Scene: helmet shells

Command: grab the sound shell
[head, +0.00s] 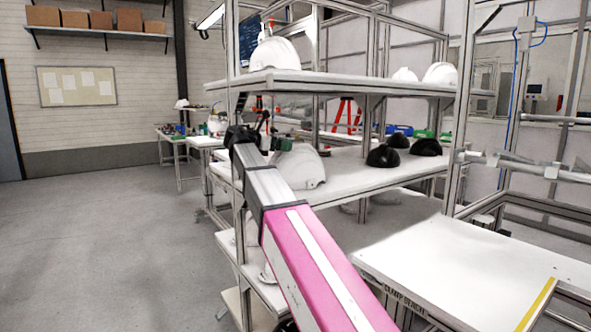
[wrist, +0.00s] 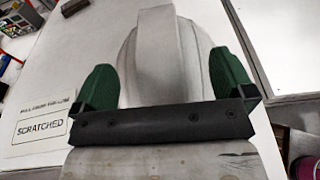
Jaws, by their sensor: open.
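In the wrist view a white helmet shell (wrist: 135,62) with a raised central ridge lies between the two green fingers of my gripper (wrist: 164,82). The fingers are open, one on each side of the shell; I cannot tell whether they touch it. Its near part is hidden behind my gripper's dark bar. A label reading "SCRATCHED" (wrist: 40,131) is on the white surface to its left. In the head view my gripper (head: 264,139) is at the middle shelf, beside a white shell (head: 302,168) partly covered by my arm. I see no mark or crack on the shell.
Several black shells (head: 383,156) sit farther right on the middle shelf (head: 345,178). White shells (head: 275,54) stand on the upper shelf (head: 350,84), close above my gripper. Metal posts (head: 457,150) frame the rack. A white bench (head: 440,260) is at front right. Floor at left is clear.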

